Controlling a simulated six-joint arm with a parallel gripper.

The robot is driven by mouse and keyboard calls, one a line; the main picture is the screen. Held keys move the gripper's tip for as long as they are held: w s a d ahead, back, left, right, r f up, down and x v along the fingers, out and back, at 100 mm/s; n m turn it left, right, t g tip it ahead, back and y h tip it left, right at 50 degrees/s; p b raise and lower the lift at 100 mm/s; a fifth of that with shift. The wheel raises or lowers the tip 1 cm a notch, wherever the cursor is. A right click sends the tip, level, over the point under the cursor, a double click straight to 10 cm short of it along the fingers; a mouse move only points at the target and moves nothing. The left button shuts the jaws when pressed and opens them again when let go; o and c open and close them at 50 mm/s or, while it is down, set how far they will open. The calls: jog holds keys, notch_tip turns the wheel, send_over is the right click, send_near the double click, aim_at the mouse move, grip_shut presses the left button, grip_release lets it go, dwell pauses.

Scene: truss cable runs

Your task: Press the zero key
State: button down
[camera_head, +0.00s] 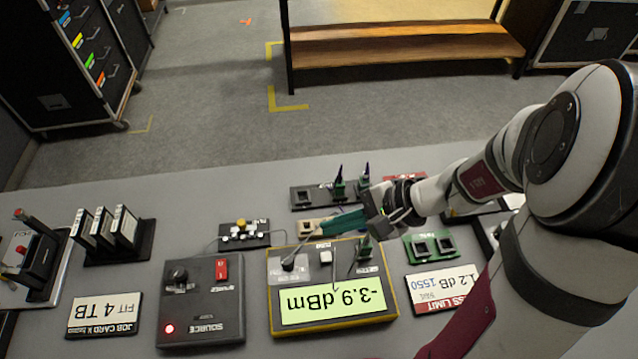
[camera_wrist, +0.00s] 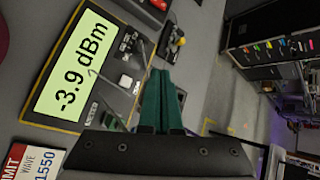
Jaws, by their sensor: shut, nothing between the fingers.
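The power meter (camera_head: 346,262) is a dark box with a yellow rim on the grey table. Its lit display (camera_head: 332,304) reads -3.9 dBm, upside down in the head view and sideways in the wrist view (camera_wrist: 74,68). My gripper (camera_head: 327,229) has teal fingers, shut together and empty. Their tips (camera_wrist: 160,74) appear above and just beyond the key, apart from it.
A cable end (camera_head: 288,264) and a green-tipped connector (camera_head: 365,248) stand on the meter beside the key. The source box (camera_head: 202,300) with a red light is to the left. Upright connectors (camera_head: 339,184) stand behind. A green socket board (camera_head: 428,247) is to the right.

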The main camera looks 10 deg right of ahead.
send_near(321, 254)
jog(key=shift+w+a+f, duration=0.25)
jog(key=shift+a+f, duration=0.2)
jog(key=shift+a, duration=0.3)
jog(key=shift+w+a+f, duration=0.25)
jog(key=shift+a+f, duration=0.25)
jog(key=shift+a, duration=0.25)
jog(key=shift+w+a+f, duration=0.3)
jog(key=shift+a+f, duration=0.15)
jog(key=shift+a, duration=0.3)
jog(key=shift+f, duration=0.15)
dwell(0.3)
jog(key=shift+f, duration=0.25)
jog(key=shift+f, duration=0.5)
dwell(0.6)
jog(key=shift+r, duration=0.95)
